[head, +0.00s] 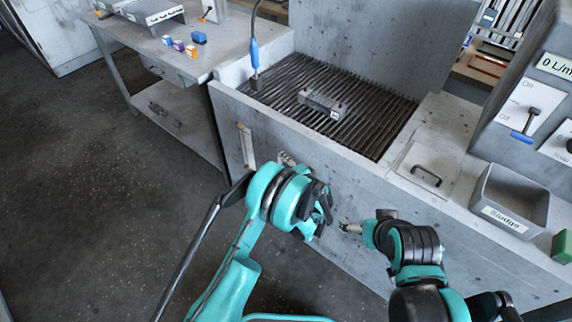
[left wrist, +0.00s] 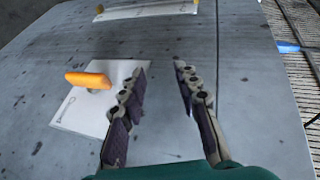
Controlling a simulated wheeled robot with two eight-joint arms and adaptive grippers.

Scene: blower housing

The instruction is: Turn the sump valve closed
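The sump valve (left wrist: 88,80) shows in the left wrist view as an orange handle on a white plate (left wrist: 72,118), on the grey front panel. The handle lies nearly level across that picture. In the head view I cannot make it out; my left arm covers that part of the panel. My left gripper (left wrist: 162,72) is open and empty, with its fingers near the panel. The handle is left of the fingers, apart from them. My right gripper (head: 350,227) is in front of the panel, right of the left one; its fingers are too small to judge.
A white strip gauge (head: 245,146) is on the panel left of my left gripper. Above are a slatted grate (head: 375,108) with a grey block (head: 322,104), and a blue-handled hose (head: 254,57). A grey bin (head: 513,195) stands right. The floor at left is open.

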